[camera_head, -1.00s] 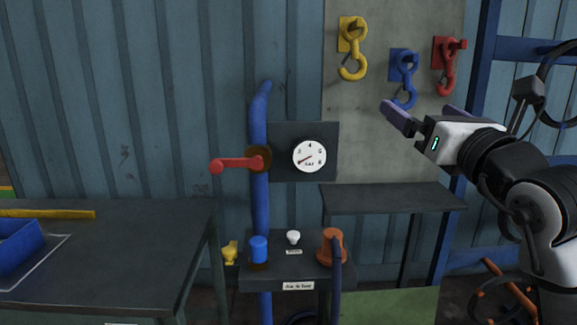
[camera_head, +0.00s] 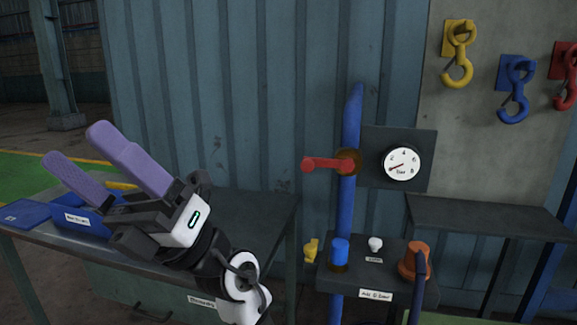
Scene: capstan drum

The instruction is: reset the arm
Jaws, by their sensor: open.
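My gripper (camera_head: 97,170) is at the left of the head view, at the end of my arm. Its two purple fingers are spread apart and point up and to the left. Nothing is between them. It shows in front of the left table (camera_head: 255,215) and partly hides a blue bin (camera_head: 88,226) with a white label.
A blue pipe (camera_head: 349,215) with a red lever (camera_head: 325,164) stands right of my gripper, beside a round gauge (camera_head: 400,163). A dark stand (camera_head: 375,280) holds a blue knob (camera_head: 339,252), a white knob and an orange cone-like part (camera_head: 414,260). Yellow (camera_head: 459,55), blue and red hooks hang at upper right.

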